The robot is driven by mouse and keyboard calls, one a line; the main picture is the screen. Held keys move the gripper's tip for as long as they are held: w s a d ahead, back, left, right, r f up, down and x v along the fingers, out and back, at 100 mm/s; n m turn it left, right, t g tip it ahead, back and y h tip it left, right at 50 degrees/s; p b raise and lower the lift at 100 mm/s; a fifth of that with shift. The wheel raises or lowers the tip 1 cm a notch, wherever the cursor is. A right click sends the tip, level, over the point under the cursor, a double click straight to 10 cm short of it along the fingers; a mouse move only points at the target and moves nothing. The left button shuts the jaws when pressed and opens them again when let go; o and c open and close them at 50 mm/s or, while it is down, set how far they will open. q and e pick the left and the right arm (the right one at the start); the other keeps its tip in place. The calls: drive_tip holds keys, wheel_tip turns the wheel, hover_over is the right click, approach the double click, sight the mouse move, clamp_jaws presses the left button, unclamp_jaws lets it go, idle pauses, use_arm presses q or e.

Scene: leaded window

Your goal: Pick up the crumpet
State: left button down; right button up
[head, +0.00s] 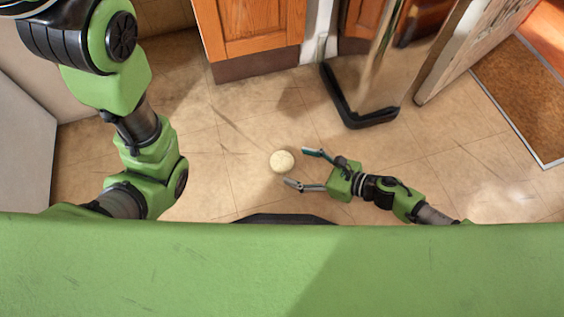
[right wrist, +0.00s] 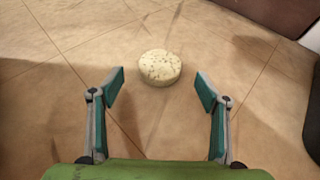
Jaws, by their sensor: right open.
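The crumpet (head: 282,161) is a small pale round cake lying flat on the tiled floor, near the middle of the head view. In the right wrist view the crumpet (right wrist: 160,67) shows a pitted top and lies beyond the fingertips, centred between them. My right gripper (head: 305,169) is open and empty, just right of the crumpet, with its fingers pointing towards it. Both fingers (right wrist: 160,88) show spread wide in the right wrist view, apart from the crumpet. My left arm shows at the left of the head view, but I cannot make out its gripper.
A wooden cabinet (head: 250,30) stands at the back. A dark L-shaped object (head: 352,112) lies on the floor behind my right gripper. An open door (head: 470,45) and a brown doormat (head: 530,95) are at the right. The floor around the crumpet is clear.

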sight(286, 162)
drive_tip(key=b+x, duration=0.3)
drive_tip(key=x, duration=0.1)
drive_tip(key=shift+f, duration=0.15)
drive_tip(key=shift+w+a+f, duration=0.15)
drive_tip(key=shift+w+a, duration=0.15)
drive_tip(key=shift+a, duration=0.15)
drive_tip(key=c, duration=1.2)
